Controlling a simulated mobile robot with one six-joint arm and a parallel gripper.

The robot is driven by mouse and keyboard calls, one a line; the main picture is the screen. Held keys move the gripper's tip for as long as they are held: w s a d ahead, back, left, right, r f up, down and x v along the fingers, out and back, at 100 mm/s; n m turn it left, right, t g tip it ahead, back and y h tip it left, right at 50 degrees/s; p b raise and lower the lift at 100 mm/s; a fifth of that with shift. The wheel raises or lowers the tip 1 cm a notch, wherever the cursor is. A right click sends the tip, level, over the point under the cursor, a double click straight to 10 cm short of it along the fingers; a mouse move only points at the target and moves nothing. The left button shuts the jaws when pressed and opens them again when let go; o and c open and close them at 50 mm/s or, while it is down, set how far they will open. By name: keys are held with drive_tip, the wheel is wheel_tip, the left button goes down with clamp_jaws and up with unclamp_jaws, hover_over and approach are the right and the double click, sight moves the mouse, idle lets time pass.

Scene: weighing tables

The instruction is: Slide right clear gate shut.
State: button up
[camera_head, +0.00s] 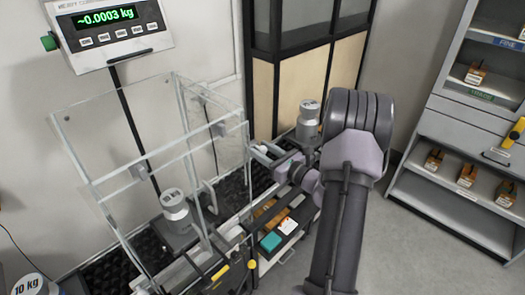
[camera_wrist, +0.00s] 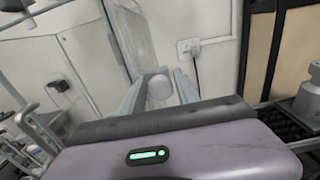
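The clear enclosure (camera_head: 110,140) stands around a metal weight (camera_head: 174,205) on the scale at left in the head view. Its right clear gate (camera_head: 232,145) is an upright see-through panel near my gripper (camera_head: 262,153). In the wrist view a clear panel (camera_wrist: 130,38) rises beyond my gripper (camera_wrist: 158,82). The two fingers are spread apart, with a pale rounded knob (camera_wrist: 160,88) between them in the picture. Whether the fingers touch the knob cannot be told. The gate's lower edge is partly hidden by frames and reflections.
The display (camera_head: 108,20) reads ~0.0003 kg. Another metal weight (camera_head: 308,118) stands behind my arm at right. A dark rack with small boxes (camera_head: 270,241) is below my gripper. A grey shelf (camera_head: 450,190) stands at far right, with open floor before it.

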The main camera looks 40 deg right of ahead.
clamp_jaws()
idle(1.4)
